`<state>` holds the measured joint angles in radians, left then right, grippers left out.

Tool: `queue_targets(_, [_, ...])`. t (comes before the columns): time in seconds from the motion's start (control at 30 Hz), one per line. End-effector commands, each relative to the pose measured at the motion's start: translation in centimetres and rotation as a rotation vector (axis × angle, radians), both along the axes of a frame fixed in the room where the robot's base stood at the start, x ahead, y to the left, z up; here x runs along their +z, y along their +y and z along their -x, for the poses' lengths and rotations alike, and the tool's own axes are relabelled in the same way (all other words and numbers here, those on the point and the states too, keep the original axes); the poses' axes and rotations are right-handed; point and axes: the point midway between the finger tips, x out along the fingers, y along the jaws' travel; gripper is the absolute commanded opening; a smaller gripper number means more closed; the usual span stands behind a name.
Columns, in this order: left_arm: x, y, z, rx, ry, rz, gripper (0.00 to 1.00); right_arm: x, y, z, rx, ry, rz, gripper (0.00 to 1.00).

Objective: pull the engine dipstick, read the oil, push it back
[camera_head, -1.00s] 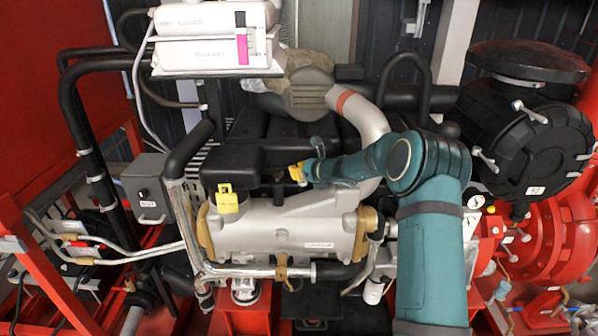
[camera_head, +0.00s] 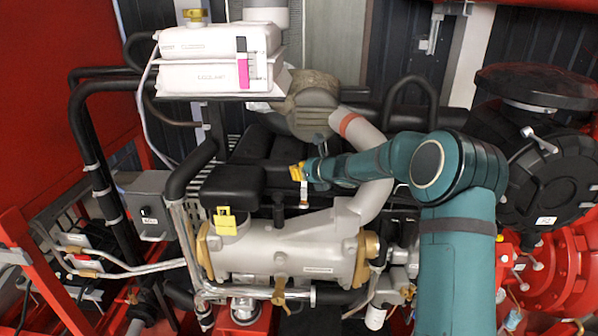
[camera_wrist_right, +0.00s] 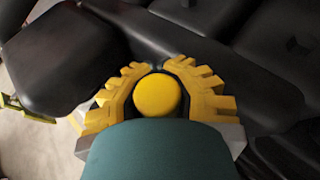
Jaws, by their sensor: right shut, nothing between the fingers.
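A round yellow knob (camera_wrist_right: 156,95), which looks like the dipstick's handle, shows between the yellow fingers of my right gripper (camera_wrist_right: 150,68) in the right wrist view. The fingers are closed in close around it; I cannot tell whether they touch it. In the head view my right gripper (camera_head: 297,172) is over the engine, behind the grey manifold (camera_head: 280,250). A small pale strip (camera_head: 304,192) hangs below its fingertips; I cannot tell whether it is part of the dipstick. The stick itself and any oil mark cannot be made out. My left gripper is not in view.
A yellow filler cap (camera_head: 225,220) stands on the left of the manifold, beside a black engine cover (camera_head: 233,183). A white coolant box (camera_head: 218,75) is at the back left. A grey exhaust pipe (camera_head: 365,140) curves down behind my right arm.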

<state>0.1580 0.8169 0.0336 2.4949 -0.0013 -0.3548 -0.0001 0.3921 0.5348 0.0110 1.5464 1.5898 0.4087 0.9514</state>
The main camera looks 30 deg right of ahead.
Motion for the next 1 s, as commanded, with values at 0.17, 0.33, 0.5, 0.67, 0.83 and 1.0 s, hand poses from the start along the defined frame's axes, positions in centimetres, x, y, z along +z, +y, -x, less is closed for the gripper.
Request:
queue_targets(0.17, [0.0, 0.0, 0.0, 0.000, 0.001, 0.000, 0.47, 0.7, -0.5, 0.0, -0.007, -0.011, 0.002, 0.33])
queue_targets(0.33, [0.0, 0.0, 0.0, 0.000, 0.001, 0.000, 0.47, 0.5, -0.3, 0.0, -0.004, -0.008, 0.001, 0.56])
queue_targets(0.5, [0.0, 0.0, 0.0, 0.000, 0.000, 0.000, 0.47, 0.5, -0.2, 0.0, -0.003, -0.007, 0.001, 0.56])
queue_targets(0.67, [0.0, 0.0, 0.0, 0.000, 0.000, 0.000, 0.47, 0.8, -0.4, 0.7, -0.003, -0.008, 0.001, 0.56])
queue_targets(0.83, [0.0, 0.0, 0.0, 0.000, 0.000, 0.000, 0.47, 1.9, -1.1, 3.1, -0.006, -0.008, 0.003, 0.56])
queue_targets(1.0, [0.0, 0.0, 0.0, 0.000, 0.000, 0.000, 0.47, 3.2, -1.9, 6.4, -0.007, -0.008, 0.002, 0.56])
